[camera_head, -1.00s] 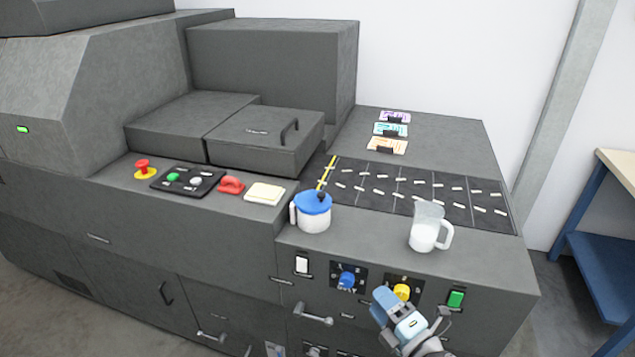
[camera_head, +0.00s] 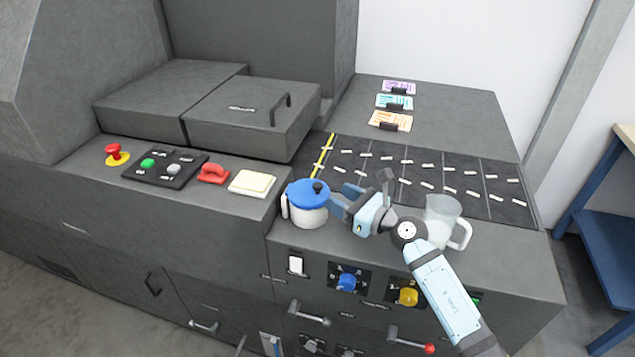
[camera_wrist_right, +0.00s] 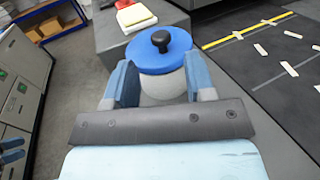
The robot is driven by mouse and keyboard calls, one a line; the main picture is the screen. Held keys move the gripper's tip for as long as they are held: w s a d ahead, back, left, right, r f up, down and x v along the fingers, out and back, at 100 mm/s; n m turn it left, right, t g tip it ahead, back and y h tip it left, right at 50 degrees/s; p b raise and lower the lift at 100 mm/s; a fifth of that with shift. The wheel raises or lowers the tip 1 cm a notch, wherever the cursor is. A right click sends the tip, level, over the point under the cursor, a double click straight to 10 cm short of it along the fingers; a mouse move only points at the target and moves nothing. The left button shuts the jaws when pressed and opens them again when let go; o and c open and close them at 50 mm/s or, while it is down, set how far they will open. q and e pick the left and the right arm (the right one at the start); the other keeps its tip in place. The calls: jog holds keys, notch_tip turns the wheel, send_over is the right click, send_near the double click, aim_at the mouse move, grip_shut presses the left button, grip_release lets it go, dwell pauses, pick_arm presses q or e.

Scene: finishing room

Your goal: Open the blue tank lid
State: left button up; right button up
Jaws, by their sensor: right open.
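The white tank (camera_head: 309,217) stands on the machine's counter, with its blue lid (camera_head: 307,192) on top and a black knob (camera_head: 318,187) on the lid. In the right wrist view the blue lid (camera_wrist_right: 160,52) and its black knob (camera_wrist_right: 161,41) are straight ahead, partly beyond my fingertips. My right gripper (camera_head: 343,199) is open and empty, just right of the tank, with its fingers pointing toward it. In the right wrist view the gripper (camera_wrist_right: 158,85) has its two blue fingers apart, in front of the white tank body (camera_wrist_right: 163,88).
A clear jug (camera_head: 440,222) with a handle stands right of my right gripper. A dark marked mat (camera_head: 420,180) lies behind. Knobs and handles are on the front panel.

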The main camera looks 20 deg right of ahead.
aim_at(322, 188)
jog(key=x, duration=0.7)
jog(key=shift+w+a, duration=0.1)
grip_shut()
